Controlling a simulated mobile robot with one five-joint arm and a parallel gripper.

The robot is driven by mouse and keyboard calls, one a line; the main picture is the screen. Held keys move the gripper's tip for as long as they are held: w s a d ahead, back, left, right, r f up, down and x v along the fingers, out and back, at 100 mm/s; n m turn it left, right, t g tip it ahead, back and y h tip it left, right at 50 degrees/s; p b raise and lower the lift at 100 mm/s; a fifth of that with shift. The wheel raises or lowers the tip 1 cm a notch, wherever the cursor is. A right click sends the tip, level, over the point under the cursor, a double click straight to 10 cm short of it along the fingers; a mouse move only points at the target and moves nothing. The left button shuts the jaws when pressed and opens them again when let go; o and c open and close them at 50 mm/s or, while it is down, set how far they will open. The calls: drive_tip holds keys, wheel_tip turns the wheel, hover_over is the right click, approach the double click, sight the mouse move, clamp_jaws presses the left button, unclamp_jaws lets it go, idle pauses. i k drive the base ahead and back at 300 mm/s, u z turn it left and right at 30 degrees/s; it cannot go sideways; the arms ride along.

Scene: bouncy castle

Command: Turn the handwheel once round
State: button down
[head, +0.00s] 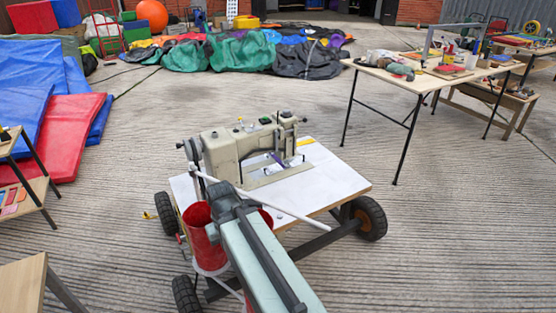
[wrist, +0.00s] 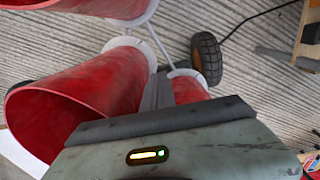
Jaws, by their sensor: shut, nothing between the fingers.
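A beige sewing machine (head: 240,146) stands on a white-topped wheeled cart (head: 325,188). What looks like its dark handwheel (head: 194,151) is at the machine's left end, small and seen nearly edge-on. The wrist view does not show the machine or the handwheel. My arm reaches in from the bottom of the head view, and its end is at the cart's near side, in front of the machine. My gripper (wrist: 157,92) shows in the wrist view as a narrow grey wedge. It is shut and empty, among red tubes, and apart from the handwheel.
Red open tubes (head: 196,216) with white rings stand at the cart's near side, close to my gripper; one fills the wrist view's left (wrist: 75,115). A white rod (head: 262,202) crosses above the cart. A cluttered table (head: 400,82) stands right. Open concrete surrounds the cart.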

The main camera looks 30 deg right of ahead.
sight(199, 147)
drive_tip(key=u, duration=0.3)
drive_tip(key=k, duration=1.25)
drive_tip(key=u, duration=0.8)
drive_tip(key=i, duration=0.85)
drive_tip(key=z, duration=0.4)
drive_tip(key=i, duration=1.45)
drive_tip(key=z, duration=0.6)
drive_tip(key=k, duration=0.9)
drive_tip(key=z, duration=0.15)
drive_tip(key=i, duration=0.8)
